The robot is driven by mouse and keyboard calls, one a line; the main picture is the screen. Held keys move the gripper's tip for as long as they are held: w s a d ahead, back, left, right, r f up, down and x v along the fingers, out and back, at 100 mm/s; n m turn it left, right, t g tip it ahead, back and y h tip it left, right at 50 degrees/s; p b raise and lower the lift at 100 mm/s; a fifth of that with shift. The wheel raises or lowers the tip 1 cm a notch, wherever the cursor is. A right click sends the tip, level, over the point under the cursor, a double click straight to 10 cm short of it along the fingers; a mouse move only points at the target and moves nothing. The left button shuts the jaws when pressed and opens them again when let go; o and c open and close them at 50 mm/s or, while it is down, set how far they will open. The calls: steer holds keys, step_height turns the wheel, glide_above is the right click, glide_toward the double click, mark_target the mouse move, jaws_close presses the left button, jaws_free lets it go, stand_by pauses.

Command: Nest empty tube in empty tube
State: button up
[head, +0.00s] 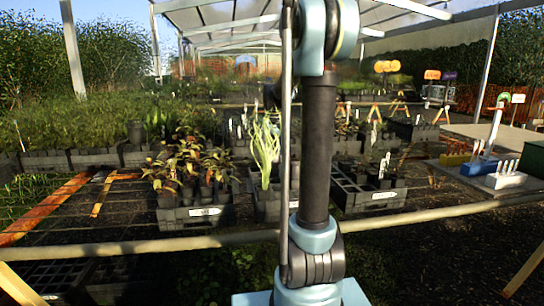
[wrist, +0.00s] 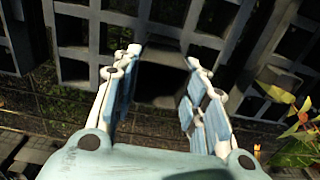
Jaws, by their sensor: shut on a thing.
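My gripper (wrist: 160,75) shows in the wrist view with its two pale blue and white fingers apart. It is shut on a dark tube (wrist: 160,92), which sits between the fingers and is hard to make out against the dark crates. In the head view my own arm runs down the middle, and I cannot make out the gripper there. A dark empty-looking tube (head: 135,132) stands at the back left among the crates. I cannot tell which other tubes are empty.
Black crates lie below the gripper, with open cells (wrist: 75,70). In the head view a crate of reddish plants (head: 190,216) stands left of my arm and a partly empty crate (head: 372,197) right of it. A wooden rail (head: 130,250) crosses in front. Blue and white blocks (head: 480,168) sit far right.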

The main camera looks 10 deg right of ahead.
steer(key=shift+f, duration=0.1)
steer(key=o, duration=0.8)
step_height(320, 180, up, 12)
steer(key=shift+f, duration=0.1)
stand_by(0.5)
steer(key=s+f+t, duration=0.1)
steer(key=s+f, duration=0.4)
steer(key=s, duration=0.5)
steer(key=s+f, duration=0.5)
steer(key=s, duration=0.6)
steer(key=shift+t, duration=0.6)
steer(key=s+f, duration=0.4)
steer(key=f, duration=0.1)
steer(key=s+f, duration=0.9)
steer(key=f, duration=0.1)
steer(key=shift+s+a+f, duration=0.1)
steer(key=shift+s+f, duration=0.2)
steer(key=shift+f, duration=0.05)
